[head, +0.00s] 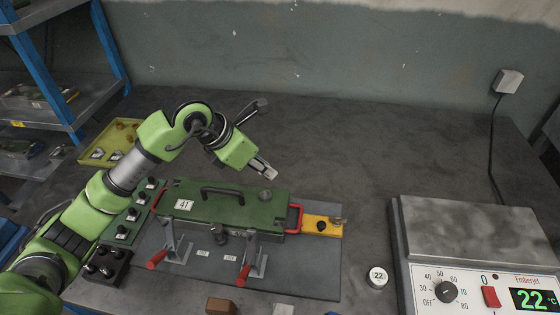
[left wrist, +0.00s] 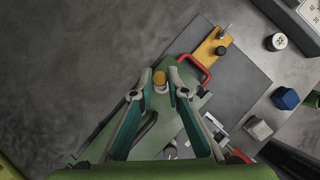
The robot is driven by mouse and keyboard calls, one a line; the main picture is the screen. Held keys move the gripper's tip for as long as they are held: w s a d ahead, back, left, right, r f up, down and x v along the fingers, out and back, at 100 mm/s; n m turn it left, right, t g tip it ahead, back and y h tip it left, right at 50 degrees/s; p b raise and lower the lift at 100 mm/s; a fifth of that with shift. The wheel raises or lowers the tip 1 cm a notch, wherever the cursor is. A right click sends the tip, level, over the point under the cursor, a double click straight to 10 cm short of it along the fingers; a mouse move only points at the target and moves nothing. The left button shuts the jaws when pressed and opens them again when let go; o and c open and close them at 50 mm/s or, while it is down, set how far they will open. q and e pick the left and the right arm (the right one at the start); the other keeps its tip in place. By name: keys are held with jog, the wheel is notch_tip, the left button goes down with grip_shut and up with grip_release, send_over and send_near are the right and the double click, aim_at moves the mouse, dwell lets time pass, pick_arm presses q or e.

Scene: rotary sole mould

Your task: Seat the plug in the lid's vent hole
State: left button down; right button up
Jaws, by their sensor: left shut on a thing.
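The green mould (head: 205,214) with its lid, marked 41, and a dark handle (head: 222,191) lies on a grey plate (head: 315,270) in the head view. A round grey boss (head: 266,195) stands on the lid, right of the handle. My left gripper (head: 269,173) is above the right end of the lid, just above this boss in the picture. In the left wrist view the left gripper (left wrist: 165,78) is shut on the plug (left wrist: 160,77), a small piece with a yellowish top. The vent hole itself cannot be made out. My right gripper is not in view.
Two red-handled toggle clamps (head: 248,267) stand before the mould. A yellow plate (head: 322,226) is at its right end. A hot plate (head: 465,240) reading 22 stands right, beside a small round piece (head: 377,277). A yellow-green tray (head: 108,142) lies back left. The bench behind is clear.

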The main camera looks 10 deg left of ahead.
pick_arm(q)
jog(key=shift+s+a+f+b, duration=0.4)
jog(key=shift+s+f, duration=0.1)
jog(key=shift+f, duration=0.25)
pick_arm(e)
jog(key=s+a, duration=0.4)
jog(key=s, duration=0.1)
pick_arm(q)
jog(key=shift+w+f+b, duration=0.15)
jog(key=shift+f+b, duration=1.15)
jog(key=shift+f, duration=0.45)
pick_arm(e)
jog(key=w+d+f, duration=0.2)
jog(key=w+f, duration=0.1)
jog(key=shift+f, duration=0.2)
pick_arm(q)
jog(key=shift+d, duration=0.1)
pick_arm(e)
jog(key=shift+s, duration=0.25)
pick_arm(q)
jog(key=shift+r, duration=0.1)
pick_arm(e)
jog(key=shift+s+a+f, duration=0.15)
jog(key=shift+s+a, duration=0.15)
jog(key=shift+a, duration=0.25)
pick_arm(q)
jog(key=shift+b, duration=0.3)
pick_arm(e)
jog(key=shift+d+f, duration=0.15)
